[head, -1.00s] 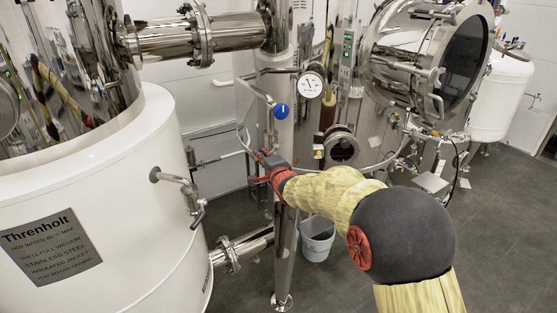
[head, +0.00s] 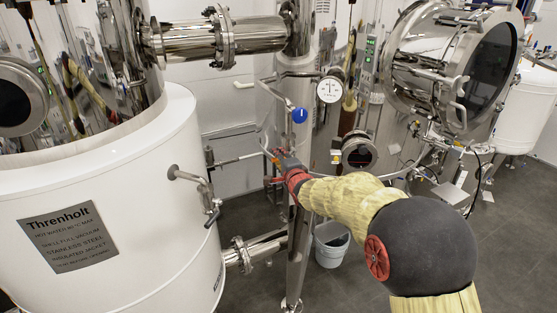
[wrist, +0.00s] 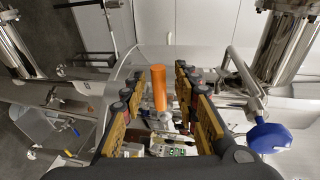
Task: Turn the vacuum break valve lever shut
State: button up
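An orange lever handle (wrist: 158,90) stands between the two fingers of my gripper (wrist: 159,78) in the wrist view. I take it for the vacuum break valve lever. The fingers are spread, with a visible gap on each side of the handle. In the head view my gripper (head: 276,165) is at the steel column (head: 298,220), below the blue knob. The valve body below the handle is partly hidden by the fingers.
A blue knob (head: 299,115) on a bent pipe is above my gripper; it also shows in the wrist view (wrist: 268,138). A pressure gauge (head: 330,90) sits to its right. A white tank (head: 110,200) fills the left. A bucket (head: 331,245) stands on the floor.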

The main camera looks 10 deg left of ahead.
jog(key=v, duration=1.2)
jog(key=shift+a, duration=0.1)
